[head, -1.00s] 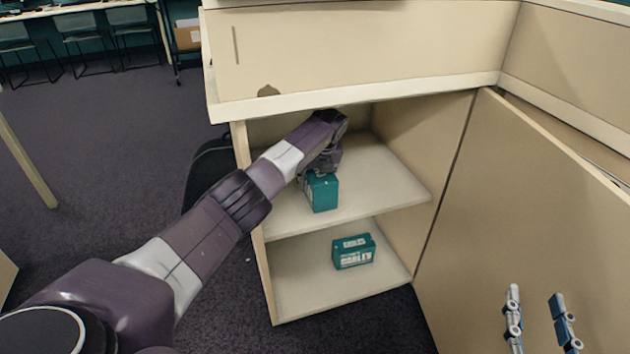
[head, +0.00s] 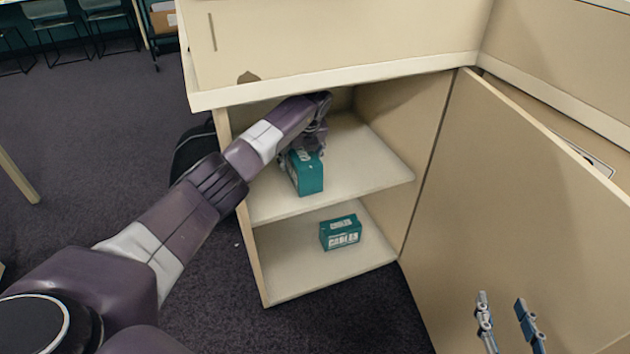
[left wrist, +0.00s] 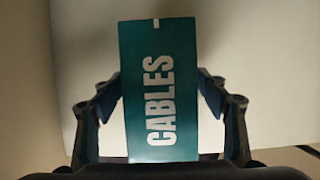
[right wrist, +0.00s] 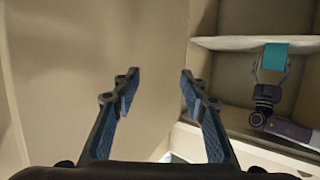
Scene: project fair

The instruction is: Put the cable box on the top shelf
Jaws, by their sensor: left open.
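A teal cable box (head: 310,178) stands on the upper shelf (head: 368,172) of the open cabinet, near the shelf's front left. In the left wrist view its white CABLES label (left wrist: 160,100) faces the camera. My left gripper (left wrist: 160,82) is open, with one finger on each side of this box; contact is hard to tell. In the head view my left arm partly covers the box's far end. A second teal box (head: 341,233) marked CABLES lies on the lower shelf (head: 290,277). My right gripper (head: 504,315) is open and empty in front of the cabinet door.
The open cabinet door (head: 520,200) stands to the right, behind my right gripper. The cabinet's top ledge (head: 330,80) overhangs the upper shelf close above my left arm. The right part of the upper shelf is bare. A dark bag (head: 195,150) sits left of the cabinet.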

